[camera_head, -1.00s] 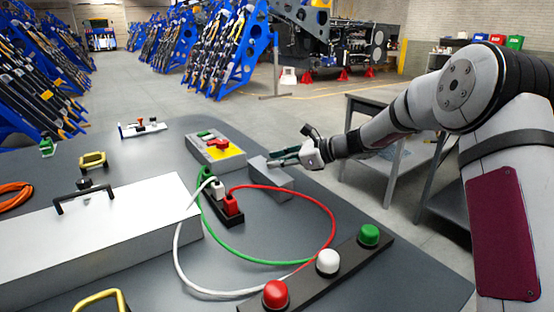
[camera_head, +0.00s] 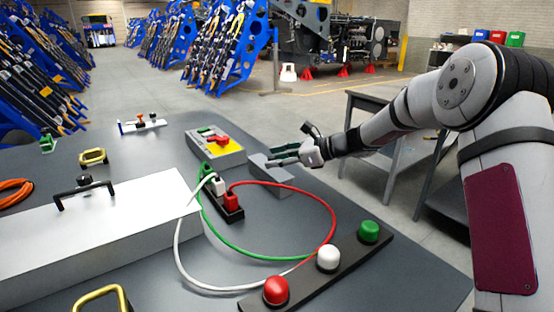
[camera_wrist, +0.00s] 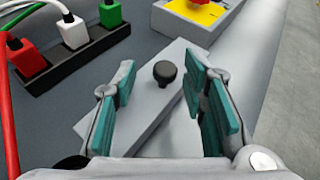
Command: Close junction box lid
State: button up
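A small grey box (camera_head: 273,178) sits on the dark table near its right edge. Its flat grey lid (camera_wrist: 172,58) with a round black knob (camera_wrist: 164,73) shows in the wrist view. My gripper (camera_head: 282,156) is over this box in the head view. In the wrist view, the teal fingers of my gripper (camera_wrist: 160,80) are apart, one on each side of the knob in the picture, with gaps on both sides. I cannot tell how far above the knob they are. The fingers hide parts of the box, and I cannot tell how far open the lid is.
Left of the grey box stands a socket block (camera_head: 222,205) with red, white and green plugs and looping cables. A control box with a yellow plate (camera_head: 222,147) is behind. A large white box (camera_head: 100,230) fills the left. A button bar (camera_head: 345,262) lies in front.

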jog(key=v, duration=1.1)
jog(key=shift+s+d, duration=0.2)
jog(key=shift+d, duration=0.15)
